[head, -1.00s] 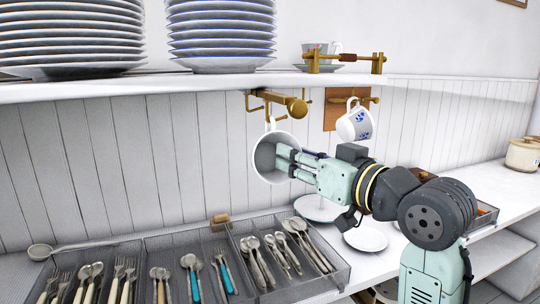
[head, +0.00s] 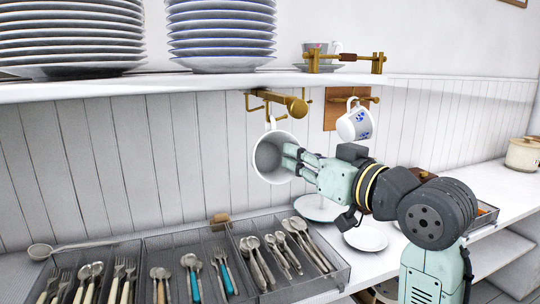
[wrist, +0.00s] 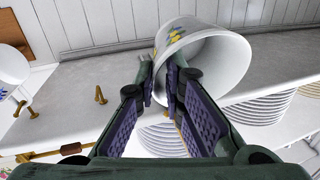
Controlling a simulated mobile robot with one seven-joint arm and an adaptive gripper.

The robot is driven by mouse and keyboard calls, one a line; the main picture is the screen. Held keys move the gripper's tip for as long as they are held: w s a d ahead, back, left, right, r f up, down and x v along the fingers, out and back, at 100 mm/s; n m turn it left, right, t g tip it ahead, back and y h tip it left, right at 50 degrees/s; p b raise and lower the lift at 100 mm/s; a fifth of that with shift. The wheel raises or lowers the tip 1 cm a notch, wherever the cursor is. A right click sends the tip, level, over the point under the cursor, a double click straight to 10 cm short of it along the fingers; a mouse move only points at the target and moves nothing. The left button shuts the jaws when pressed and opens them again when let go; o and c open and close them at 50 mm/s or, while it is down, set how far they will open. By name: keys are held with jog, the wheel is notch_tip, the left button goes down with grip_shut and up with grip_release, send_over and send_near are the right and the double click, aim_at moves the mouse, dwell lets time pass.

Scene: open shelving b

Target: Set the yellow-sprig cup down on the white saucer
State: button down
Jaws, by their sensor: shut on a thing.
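The yellow-sprig cup (head: 259,168) is tipped on its side just below the brass hook rail, its mouth facing me and its handle up near the rail. Whether the handle still touches a hook I cannot tell. In the wrist view the cup (wrist: 222,68) shows a yellow sprig on its outer wall. My gripper (head: 287,153) is shut on the cup's wall at the rim; the fingers (wrist: 163,78) hide part of it. A small white saucer (head: 366,238) lies empty on the counter, below and right of the cup.
A larger white plate (head: 316,207) lies behind the saucer, partly hidden by my arm. A blue-patterned cup (head: 354,124) hangs right of the rail (head: 280,101). A mesh cutlery tray (head: 335,262) is left of the saucer. The shelf (head: 210,82) above carries plate stacks.

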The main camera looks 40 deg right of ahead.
jog(key=shift+r, duration=0.1)
jog(key=shift+r+p, duration=0.5)
jog(key=shift+r, duration=0.05)
jog(key=shift+d, duration=0.15)
jog(key=shift+s+d+p, duration=0.15)
jog(key=shift+s+d, duration=0.05)
jog(key=shift+d, duration=0.55)
jog(key=shift+s+d+p, duration=0.1)
jog(key=shift+s+d, duration=0.1)
jog(key=shift+d, duration=0.55)
jog(key=shift+s+d+p, duration=0.15)
jog(key=shift+s+d, duration=0.05)
jog(key=shift+d, duration=0.55)
jog(key=shift+s, duration=0.15)
jog(key=s+a, duration=0.2)
jog(key=s, duration=0.7)
jog(key=shift+s+a+b, duration=0.15)
jog(key=shift+s+b, duration=0.05)
jog(key=shift+b, duration=0.2)
dwell(0.7)
